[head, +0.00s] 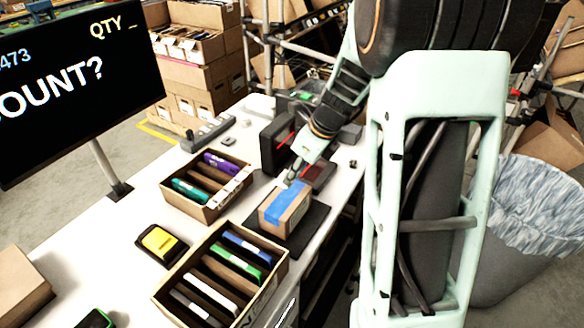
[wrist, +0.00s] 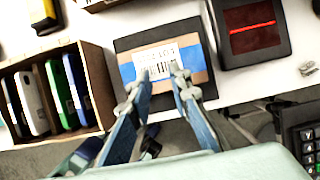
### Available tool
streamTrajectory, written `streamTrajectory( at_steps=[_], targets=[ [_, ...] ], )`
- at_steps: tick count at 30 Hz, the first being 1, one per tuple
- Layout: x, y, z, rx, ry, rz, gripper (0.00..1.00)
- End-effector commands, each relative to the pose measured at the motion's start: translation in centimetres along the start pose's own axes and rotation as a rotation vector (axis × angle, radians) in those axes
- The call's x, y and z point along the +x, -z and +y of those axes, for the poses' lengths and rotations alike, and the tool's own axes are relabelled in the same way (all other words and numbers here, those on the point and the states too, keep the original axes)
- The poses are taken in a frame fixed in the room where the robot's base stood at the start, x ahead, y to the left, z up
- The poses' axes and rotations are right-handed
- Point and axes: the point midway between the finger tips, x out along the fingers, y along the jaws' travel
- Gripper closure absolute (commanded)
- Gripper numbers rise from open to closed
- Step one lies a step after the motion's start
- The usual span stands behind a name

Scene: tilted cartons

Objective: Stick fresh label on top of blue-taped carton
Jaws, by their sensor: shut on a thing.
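The carton (head: 272,224) is a small brown box with a band of blue tape (head: 288,204) across its top. It sits on a dark mat on the white table. In the wrist view the carton (wrist: 199,77) lies below my gripper (wrist: 161,72), the tape showing at both sides of a white printed label (wrist: 168,53). My fingertips overlap the label's near edge and are shut on it. I cannot tell whether the label touches the tape or hovers just above it. In the head view my gripper (head: 291,179) is at the carton's far top edge.
A dark scanner with a red line (wrist: 251,38) stands close right of the carton in the wrist view. Open boxes of coloured cases (head: 243,283) (head: 182,208) stand left of it. A yellow-and-black device (head: 160,241) and a large screen (head: 80,80) are further left.

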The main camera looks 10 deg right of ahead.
Motion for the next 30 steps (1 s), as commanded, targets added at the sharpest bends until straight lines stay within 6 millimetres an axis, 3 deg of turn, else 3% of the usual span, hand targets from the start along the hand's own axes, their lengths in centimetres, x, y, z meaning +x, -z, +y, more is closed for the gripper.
streamTrajectory(
  at_steps=[21, 30],
  targets=[
    [5.6, 2.3, 0.0, -0.001, 0.0, 0.0, 0.89],
    [6.0, 2.5, 0.0, -0.001, 0.0, 0.0, 0.89]
  ],
)
